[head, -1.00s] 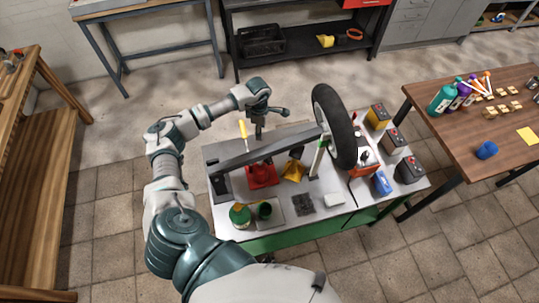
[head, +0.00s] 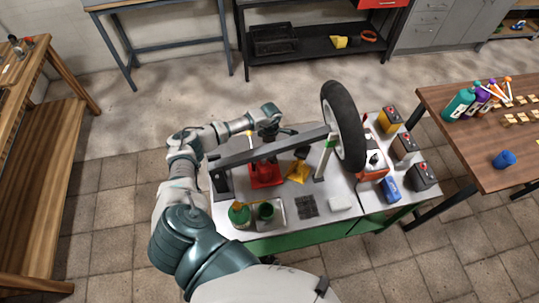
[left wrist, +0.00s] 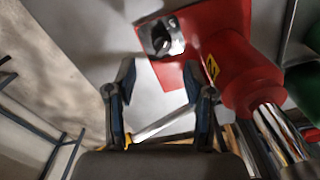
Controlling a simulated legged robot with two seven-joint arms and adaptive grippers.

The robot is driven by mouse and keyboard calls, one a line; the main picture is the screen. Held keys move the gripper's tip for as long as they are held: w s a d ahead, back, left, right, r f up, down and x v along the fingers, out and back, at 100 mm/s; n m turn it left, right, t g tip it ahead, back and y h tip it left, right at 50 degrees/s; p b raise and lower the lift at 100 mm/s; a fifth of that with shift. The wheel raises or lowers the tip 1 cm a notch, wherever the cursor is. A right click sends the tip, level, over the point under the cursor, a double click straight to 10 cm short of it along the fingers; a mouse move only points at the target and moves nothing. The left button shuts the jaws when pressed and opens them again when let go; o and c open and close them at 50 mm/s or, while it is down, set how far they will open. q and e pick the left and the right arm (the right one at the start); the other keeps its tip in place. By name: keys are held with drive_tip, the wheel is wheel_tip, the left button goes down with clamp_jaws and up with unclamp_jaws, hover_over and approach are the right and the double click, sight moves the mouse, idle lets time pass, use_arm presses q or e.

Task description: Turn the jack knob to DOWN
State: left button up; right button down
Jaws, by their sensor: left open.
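The red jack (head: 265,174) stands on the workbench under a dark beam, partly hidden by it. In the left wrist view its red body (left wrist: 240,65) fills the upper right. The knob (left wrist: 162,36) sits on a silver plate on the jack's red base, beyond my fingertips. My left gripper (left wrist: 160,75) is open and empty, its two fingers apart and pointing toward the knob without touching it. In the head view my left gripper (head: 269,134) is above and behind the jack, its fingertips mostly hidden by the beam. My right gripper is not in view.
A wheel (head: 343,125) stands upright at the beam's right end. A yellow-tipped rod (left wrist: 165,122) crosses below my fingers in the left wrist view. Floor behind the bench is clear.

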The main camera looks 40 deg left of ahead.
use_arm(q)
drive_tip(key=f, duration=0.3)
drive_tip(key=d+f, duration=0.1)
drive_tip(key=shift+s+f, duration=0.1)
drive_tip(key=shift+f, duration=0.3)
drive_tip(key=shift+a+f, duration=0.2)
drive_tip(key=shift+f, duration=0.5)
drive_tip(key=shift+a+f, duration=0.3)
drive_tip(key=shift+a, duration=0.05)
drive_tip(key=shift+d+r, duration=0.1)
drive_tip(key=c, duration=0.9)
drive_tip(key=shift+d, duration=0.2)
clamp_jaws()
